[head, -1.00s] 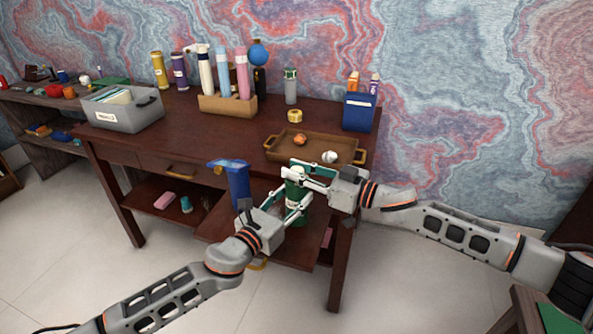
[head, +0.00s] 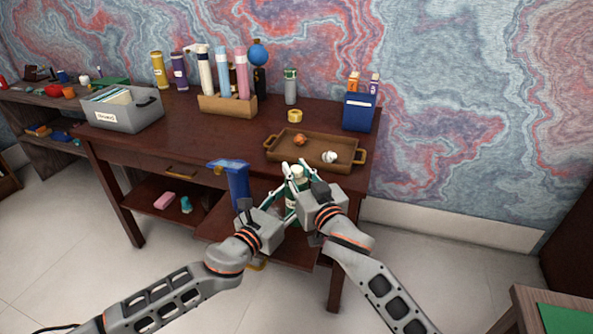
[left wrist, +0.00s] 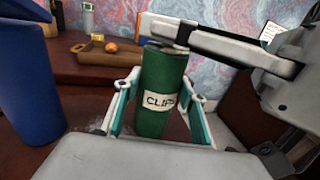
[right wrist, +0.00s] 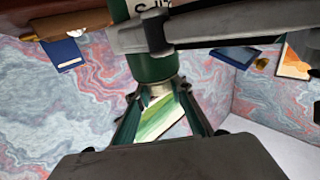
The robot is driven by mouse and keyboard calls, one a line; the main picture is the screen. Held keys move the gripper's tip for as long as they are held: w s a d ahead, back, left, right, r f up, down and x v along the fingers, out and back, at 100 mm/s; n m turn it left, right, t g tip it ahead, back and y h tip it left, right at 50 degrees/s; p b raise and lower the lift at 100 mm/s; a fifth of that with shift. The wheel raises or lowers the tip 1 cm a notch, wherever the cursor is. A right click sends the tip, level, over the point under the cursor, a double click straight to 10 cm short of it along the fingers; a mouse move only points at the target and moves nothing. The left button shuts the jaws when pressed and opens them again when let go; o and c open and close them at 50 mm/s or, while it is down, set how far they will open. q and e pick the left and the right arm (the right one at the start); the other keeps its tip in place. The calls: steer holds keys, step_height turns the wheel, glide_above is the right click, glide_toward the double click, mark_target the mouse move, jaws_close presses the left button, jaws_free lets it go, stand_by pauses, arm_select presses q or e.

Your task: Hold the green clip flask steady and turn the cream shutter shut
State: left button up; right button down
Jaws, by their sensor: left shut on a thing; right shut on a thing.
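The green clip flask (left wrist: 158,75) stands upright in the left wrist view, with a white label on its side. It is partly hidden behind my grippers in the head view. My left gripper (left wrist: 160,112) is shut on the flask's body, a finger on each side. My right gripper (right wrist: 158,98) is shut at the flask's top end, on the cream shutter (right wrist: 156,91). The shutter shows only as a small pale part between the fingers. In the right wrist view the flask (right wrist: 152,68) appears upside down.
A tall blue container (head: 238,185) stands close left of the flask. Behind is the dark desk (head: 180,130) with a brown tray (head: 285,157) holding small items. A grey file box (head: 122,110), a wooden bottle rack (head: 228,105) and a blue box (head: 358,112) stand farther back.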

steer(key=shift+r+m+h, duration=0.15)
steer(key=shift+m+h, duration=0.15)
steer(key=shift+h, duration=0.2)
steer(key=c, duration=1.8)
jaws_free()
steer(key=shift+o, duration=0.2)
steer(key=shift+s, duration=0.1)
steer(key=v, duration=1.2)
steer(key=shift+f, duration=0.3)
